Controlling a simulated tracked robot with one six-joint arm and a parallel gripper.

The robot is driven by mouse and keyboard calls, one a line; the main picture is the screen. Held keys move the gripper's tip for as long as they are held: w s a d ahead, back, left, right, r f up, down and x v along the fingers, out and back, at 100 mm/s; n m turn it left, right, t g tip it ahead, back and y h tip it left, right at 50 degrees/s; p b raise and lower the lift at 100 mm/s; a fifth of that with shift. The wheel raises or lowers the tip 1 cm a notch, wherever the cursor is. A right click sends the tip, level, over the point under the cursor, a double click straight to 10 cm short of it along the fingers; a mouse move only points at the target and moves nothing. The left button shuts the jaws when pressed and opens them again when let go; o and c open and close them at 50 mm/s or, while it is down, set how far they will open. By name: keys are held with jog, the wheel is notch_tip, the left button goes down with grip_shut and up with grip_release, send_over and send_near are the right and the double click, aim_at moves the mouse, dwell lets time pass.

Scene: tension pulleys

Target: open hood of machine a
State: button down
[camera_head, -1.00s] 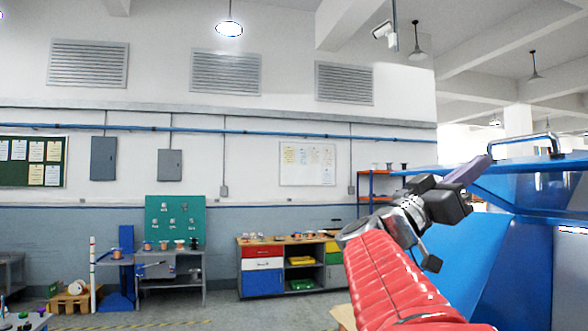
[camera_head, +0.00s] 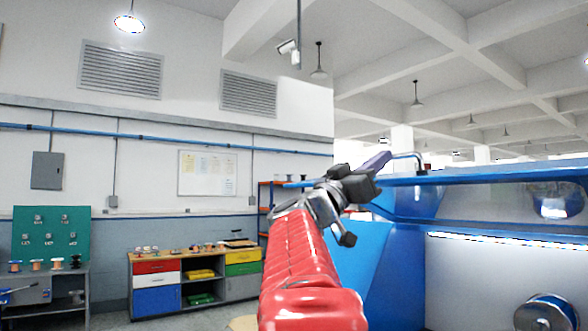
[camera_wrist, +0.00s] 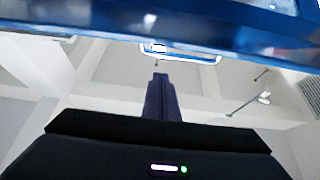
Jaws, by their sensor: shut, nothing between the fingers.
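The blue machine (camera_head: 362,262) fills the right side of the head view. Its blue hood (camera_head: 480,177) spans the top, with a pale bar handle (camera_head: 408,155) near its left end. In the wrist view, the blue hood edge (camera_wrist: 90,30) crosses the top and the handle (camera_wrist: 205,60) hangs below it. My gripper (camera_head: 383,161) is beside the handle's left end in the head view. In the wrist view, the shut, empty fingers (camera_wrist: 160,82) point up toward the handle, with a small gap in the picture. I cannot tell the true depth between them.
A pale panel or interior with a light strip (camera_head: 500,241) and a dark round part (camera_head: 545,312) shows under the hood. A workbench with coloured drawers (camera_head: 195,278) stands along the back wall at left. Orange shelving (camera_head: 266,196) stands behind my arm.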

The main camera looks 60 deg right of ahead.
aim_at(384, 178)
jog(key=shift+s+d+f, duration=0.1)
jog(key=shift+d+f, duration=0.15)
jog(key=shift+f, duration=0.7)
jog(key=shift+s+d+f, duration=0.1)
jog(key=shift+d+f, duration=0.1)
jog(key=shift+f, duration=0.7)
